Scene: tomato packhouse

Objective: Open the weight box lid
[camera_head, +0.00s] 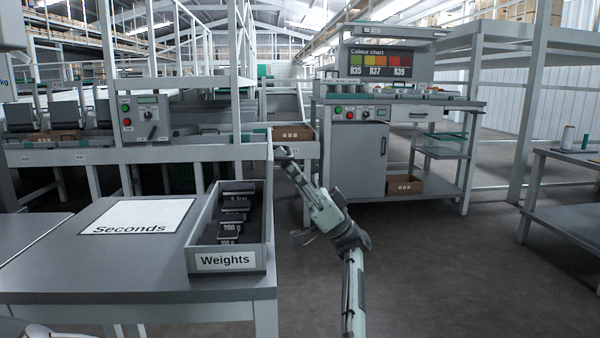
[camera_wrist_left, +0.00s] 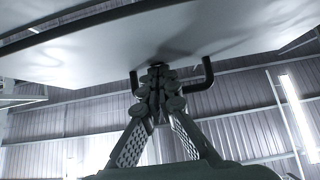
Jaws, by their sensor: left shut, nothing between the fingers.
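The weight box (camera_head: 226,262), a grey box labelled "Weights", stands on the table at the left. It is open at the top, and several dark weights (camera_head: 231,217) show inside. Its lid (camera_head: 270,185) stands about upright along the box's right side, seen nearly edge-on. My left gripper (camera_head: 281,154) is shut and empty at the right of the lid's upper edge. In the left wrist view, the shut fingertips (camera_wrist_left: 160,73) are between the two ends of a black handle (camera_wrist_left: 206,78) on a pale panel (camera_wrist_left: 220,35). I cannot tell whether they touch it. My right gripper is out of view.
A white "Seconds" mat (camera_head: 138,215) lies on the table (camera_head: 90,268) left of the box. A bench with a colour chart (camera_head: 380,66) stands behind on the right. A side table (camera_head: 570,212) stands at the far right. The floor between is clear.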

